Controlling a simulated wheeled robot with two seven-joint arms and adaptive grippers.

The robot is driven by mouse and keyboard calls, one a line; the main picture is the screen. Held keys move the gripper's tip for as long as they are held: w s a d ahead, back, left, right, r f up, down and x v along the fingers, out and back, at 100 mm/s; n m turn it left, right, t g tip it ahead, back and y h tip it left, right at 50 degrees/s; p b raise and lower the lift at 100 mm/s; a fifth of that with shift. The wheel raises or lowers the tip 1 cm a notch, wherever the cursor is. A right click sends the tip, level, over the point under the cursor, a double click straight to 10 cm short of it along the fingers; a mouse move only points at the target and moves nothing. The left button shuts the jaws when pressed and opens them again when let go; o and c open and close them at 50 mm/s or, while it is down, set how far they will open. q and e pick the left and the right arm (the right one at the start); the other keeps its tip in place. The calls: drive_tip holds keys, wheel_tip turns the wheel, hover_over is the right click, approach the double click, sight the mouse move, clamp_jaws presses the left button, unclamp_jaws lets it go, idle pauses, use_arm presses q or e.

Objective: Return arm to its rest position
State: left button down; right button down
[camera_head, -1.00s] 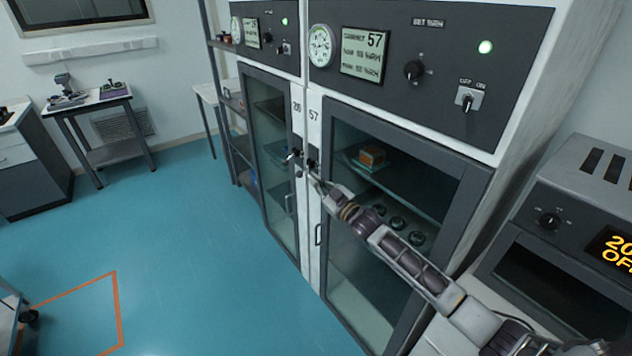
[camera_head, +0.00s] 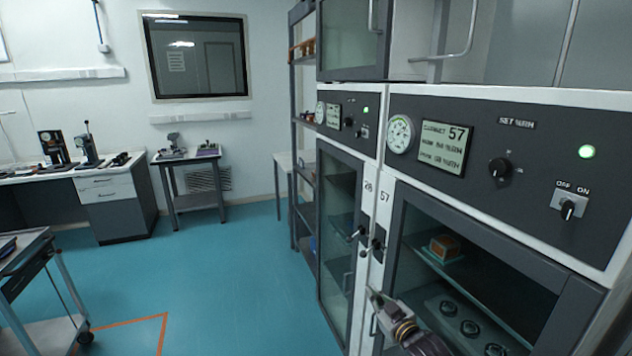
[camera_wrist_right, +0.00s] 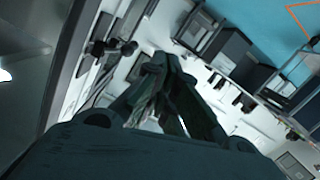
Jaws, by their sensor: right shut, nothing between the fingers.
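My right gripper (camera_head: 376,298) is at the lower middle of the head view, in front of the glass door of cabinet 57. It is shut and empty, just below the dark door knob (camera_head: 377,250). In the wrist view the shut fingers (camera_wrist_right: 168,65) fill the middle, with a dark knob (camera_wrist_right: 128,48) beside them to the left. Whether the fingertips touch the door cannot be told. My left gripper is not in view.
Cabinet 57's control panel (camera_head: 500,165) has a lit green lamp and a switch. A small orange box (camera_head: 445,246) sits behind the glass. A second cabinet (camera_head: 338,215) stands to its left. The blue floor (camera_head: 235,275) is clear. A cart (camera_head: 45,290) stands at left.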

drive_tip(key=s+f+m+g+h, duration=0.3)
drive_tip(key=s+f+g, duration=0.4)
drive_tip(key=s, duration=0.7)
drive_tip(key=s+d+f+m+g+h, duration=0.1)
drive_tip(key=s+d+f+g, duration=0.15)
drive_tip(key=s, duration=0.75)
drive_tip(key=s+d+f+m+g+h, duration=0.1)
drive_tip(key=s+d+g, duration=0.15)
drive_tip(key=s, duration=0.75)
wheel_tip(320, 180, down, 32)
drive_tip(key=s+f+g, duration=0.1)
drive_tip(key=s, duration=0.1)
drive_tip(key=s+d+f, duration=0.2)
drive_tip(key=s+f, duration=0.8)
drive_tip(key=s, duration=0.1)
drive_tip(key=s+d+f+g, duration=0.1)
drive_tip(key=s+d+f, duration=0.1)
drive_tip(key=s+f, duration=0.7)
drive_tip(key=s, duration=0.2)
drive_tip(key=shift+s+f+g, duration=0.3)
drive_tip(key=shift+f, duration=0.1)
